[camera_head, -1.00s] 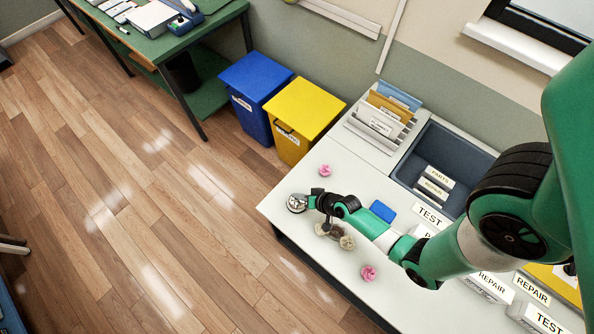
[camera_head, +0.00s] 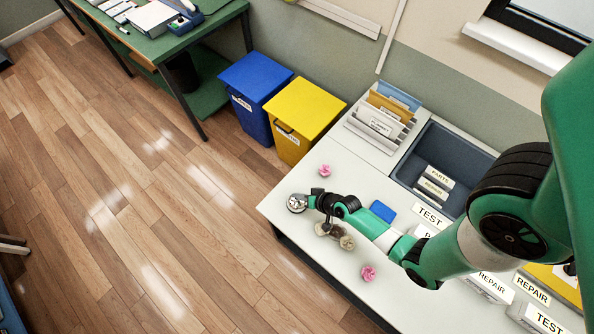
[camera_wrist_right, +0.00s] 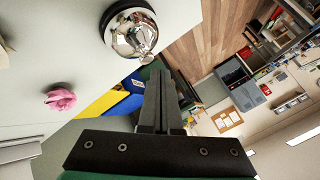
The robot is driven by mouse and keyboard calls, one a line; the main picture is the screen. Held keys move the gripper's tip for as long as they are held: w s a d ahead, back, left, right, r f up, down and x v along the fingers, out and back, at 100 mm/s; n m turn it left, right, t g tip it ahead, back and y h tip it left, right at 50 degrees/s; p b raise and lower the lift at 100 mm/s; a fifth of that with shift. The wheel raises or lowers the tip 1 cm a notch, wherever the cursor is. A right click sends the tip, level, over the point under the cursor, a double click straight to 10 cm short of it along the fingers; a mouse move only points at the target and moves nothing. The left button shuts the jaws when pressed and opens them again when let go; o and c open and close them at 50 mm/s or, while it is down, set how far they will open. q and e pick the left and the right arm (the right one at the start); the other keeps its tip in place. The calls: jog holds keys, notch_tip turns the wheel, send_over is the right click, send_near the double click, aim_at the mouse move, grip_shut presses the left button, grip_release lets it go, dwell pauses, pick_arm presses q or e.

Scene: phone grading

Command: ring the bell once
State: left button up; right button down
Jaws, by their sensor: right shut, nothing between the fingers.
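The silver dome bell (camera_head: 297,203) stands near the left edge of the white desk in the head view. In the right wrist view the shiny bell (camera_wrist_right: 132,28) is at the top, just beyond the fingertips and a little to their left. My right gripper (camera_head: 312,202) is beside the bell, on its right side in the head view. Its fingers (camera_wrist_right: 157,80) are shut together with nothing between them. I cannot tell whether they touch the bell. My left gripper is not in view.
Pink crumpled pieces (camera_head: 325,170) lie on the desk, one behind and one in front (camera_head: 368,273) of my arm. A blue pad (camera_head: 382,211) and a brownish object (camera_head: 347,242) are close to the wrist.

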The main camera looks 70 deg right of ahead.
jog(key=shift+f+b, duration=0.4)
jog(key=shift+f+b, duration=0.4)
jog(key=shift+f, duration=0.05)
dwell(0.6)
jog(key=shift+r+p, duration=0.85)
jog(key=shift+p, duration=0.05)
notch_tip(320, 180, up, 5)
jog(key=p, duration=0.5)
jog(key=shift+r, duration=0.1)
dwell(0.7)
